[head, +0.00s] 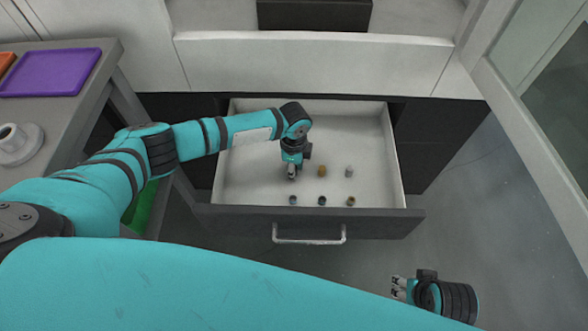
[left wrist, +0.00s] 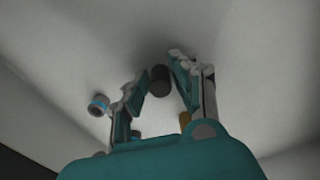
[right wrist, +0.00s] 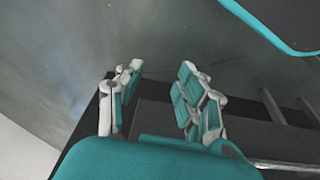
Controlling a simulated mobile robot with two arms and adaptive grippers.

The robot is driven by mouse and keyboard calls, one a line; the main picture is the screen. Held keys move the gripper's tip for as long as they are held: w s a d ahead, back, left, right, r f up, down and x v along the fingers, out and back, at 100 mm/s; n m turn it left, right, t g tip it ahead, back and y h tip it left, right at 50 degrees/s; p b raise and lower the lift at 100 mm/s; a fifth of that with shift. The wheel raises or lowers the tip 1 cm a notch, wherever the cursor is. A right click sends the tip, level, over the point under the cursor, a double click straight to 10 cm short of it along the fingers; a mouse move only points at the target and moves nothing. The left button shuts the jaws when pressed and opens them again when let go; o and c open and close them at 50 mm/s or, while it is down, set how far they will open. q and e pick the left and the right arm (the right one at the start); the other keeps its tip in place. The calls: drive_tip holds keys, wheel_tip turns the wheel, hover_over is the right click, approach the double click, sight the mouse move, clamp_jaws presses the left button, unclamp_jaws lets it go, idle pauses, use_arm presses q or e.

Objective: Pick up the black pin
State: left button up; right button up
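The black pin (left wrist: 160,80) is a short dark cylinder between the fingertips of my left gripper (left wrist: 158,84) in the left wrist view. It is close to the right finger, with a gap to the left one; I cannot tell whether it touches. My left gripper (head: 291,174) is open and points down into the drawer in the head view, where it hides this pin. My right gripper (head: 397,289) is open and empty, in front of the drawer to the right; its spread fingers show in the right wrist view (right wrist: 158,76).
The open drawer (head: 247,190) has a light floor. Several other pins stand beside my left gripper: brown (head: 322,171), grey (head: 349,171), blue-grey (head: 293,200), dark (head: 322,201) and brown-black (head: 350,201). The drawer's handle (head: 309,240) is in front. A purple tray (head: 50,72) lies at left.

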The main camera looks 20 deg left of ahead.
use_arm(q)
clamp_jaws()
